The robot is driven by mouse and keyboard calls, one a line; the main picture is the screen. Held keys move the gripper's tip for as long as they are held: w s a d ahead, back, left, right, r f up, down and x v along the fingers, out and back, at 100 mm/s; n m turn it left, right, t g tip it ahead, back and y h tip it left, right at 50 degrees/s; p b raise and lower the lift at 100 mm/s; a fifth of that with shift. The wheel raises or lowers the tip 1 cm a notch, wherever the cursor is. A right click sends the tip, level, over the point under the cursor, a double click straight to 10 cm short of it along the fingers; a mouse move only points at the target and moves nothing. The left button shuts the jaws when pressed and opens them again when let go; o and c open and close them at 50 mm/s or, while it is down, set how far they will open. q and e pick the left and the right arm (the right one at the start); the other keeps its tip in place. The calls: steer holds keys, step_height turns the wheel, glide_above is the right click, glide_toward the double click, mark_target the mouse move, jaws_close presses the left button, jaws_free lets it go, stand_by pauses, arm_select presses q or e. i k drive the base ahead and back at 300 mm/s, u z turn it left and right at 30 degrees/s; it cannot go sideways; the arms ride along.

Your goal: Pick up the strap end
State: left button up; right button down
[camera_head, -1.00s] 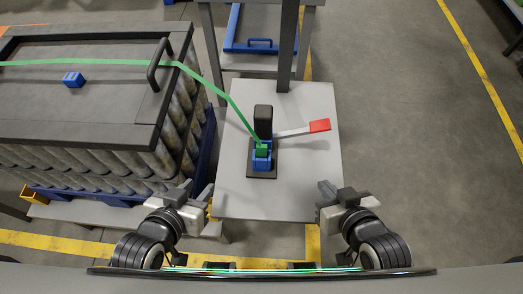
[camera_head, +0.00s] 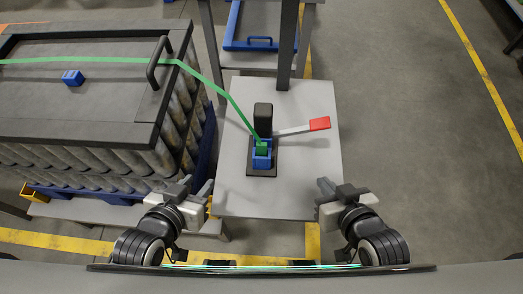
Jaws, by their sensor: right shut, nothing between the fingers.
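The green strap (camera_head: 236,107) runs across the dark lid, by the black handle, and down to the small table. Its end (camera_head: 262,148) is a green piece in the blue holder (camera_head: 262,162) of the black device on the table. My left gripper (camera_head: 205,189) is at the table's front left corner, apart from the strap; I cannot tell whether its fingers are open. My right gripper (camera_head: 326,188) is shut and empty near the table's front right corner, also apart from the strap.
A lever with a red grip (camera_head: 319,124) sticks out right from the device (camera_head: 263,120). The dark-lidded stack of cans (camera_head: 90,125) stands on the left, with a small blue block (camera_head: 73,78) on its lid. The grey table (camera_head: 310,165) is clear around the device. A post rises behind it.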

mark_target(263, 150)
steer(key=z, duration=0.6)
steer(key=k, duration=0.35)
steer(key=u, duration=3.05)
steer(key=k, duration=0.9)
steer(key=z, duration=0.95)
steer(key=i, duration=0.45)
steer(key=u, duration=0.05)
